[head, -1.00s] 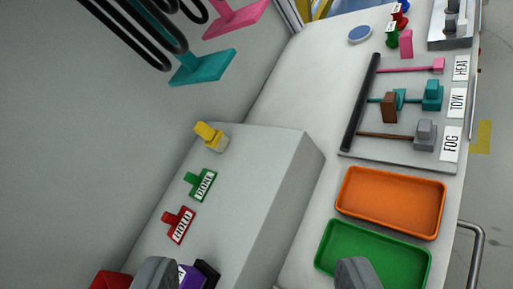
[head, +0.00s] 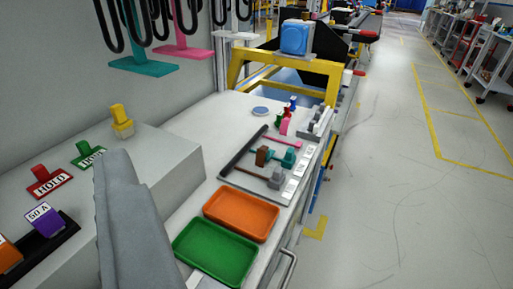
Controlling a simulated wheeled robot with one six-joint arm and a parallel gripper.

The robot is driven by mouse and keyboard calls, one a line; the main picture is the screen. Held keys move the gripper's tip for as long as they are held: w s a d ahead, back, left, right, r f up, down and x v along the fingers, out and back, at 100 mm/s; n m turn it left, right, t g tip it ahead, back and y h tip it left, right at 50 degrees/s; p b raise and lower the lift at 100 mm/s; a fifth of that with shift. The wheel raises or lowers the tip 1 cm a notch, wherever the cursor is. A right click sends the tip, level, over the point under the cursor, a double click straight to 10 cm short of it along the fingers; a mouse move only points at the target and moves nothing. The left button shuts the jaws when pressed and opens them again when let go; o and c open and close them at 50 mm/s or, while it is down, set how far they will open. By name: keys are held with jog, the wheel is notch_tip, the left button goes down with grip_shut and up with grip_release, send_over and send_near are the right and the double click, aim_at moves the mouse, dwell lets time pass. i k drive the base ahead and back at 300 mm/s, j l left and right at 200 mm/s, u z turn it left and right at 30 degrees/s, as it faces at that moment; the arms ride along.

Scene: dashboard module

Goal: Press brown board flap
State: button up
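The small board with sliding rods (head: 232,179) lies on the white bench right of centre. A brown flap (head: 262,155) stands upright on it, beside a teal block (head: 289,158) on the middle rod. A dark bar runs along the board's left edge. My gripper (head: 122,170) shows as a large grey shape at lower left, well away from the flap and touching nothing I can see. Its finger opening cannot be made out.
An orange tray (head: 241,214) and a green tray (head: 215,252) lie in front of the board. A raised grey box (head: 130,185) with red, green and yellow pieces stands left. Pink and teal hangers hang upper left. Open floor lies right.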

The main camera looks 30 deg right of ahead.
aim_at(261, 152)
jog(key=l+u, duration=0.15)
jog(key=u, duration=0.25)
jog(key=l+u, duration=0.15)
jog(key=u, duration=0.2)
jog(key=l+u, duration=0.2)
jog(key=u, duration=0.2)
jog(key=l+u, duration=0.15)
jog(key=l, duration=0.3)
jog(key=k+l+u, duration=0.2)
jog(key=l, duration=0.2)
jog(key=k+l+u, duration=0.15)
jog(key=l, duration=0.3)
jog(key=k+l+u, duration=0.15)
jog(key=l, duration=0.25)
jog(key=k+l+u, duration=0.2)
jog(key=l, duration=0.2)
jog(key=k+l, duration=0.15)
jog(key=l, duration=0.2)
jog(key=k+l, duration=0.15)
jog(key=l, duration=0.2)
jog(key=k+l, duration=0.15)
jog(key=l, duration=0.15)
jog(key=k+l, duration=0.15)
jog(key=l, duration=0.2)
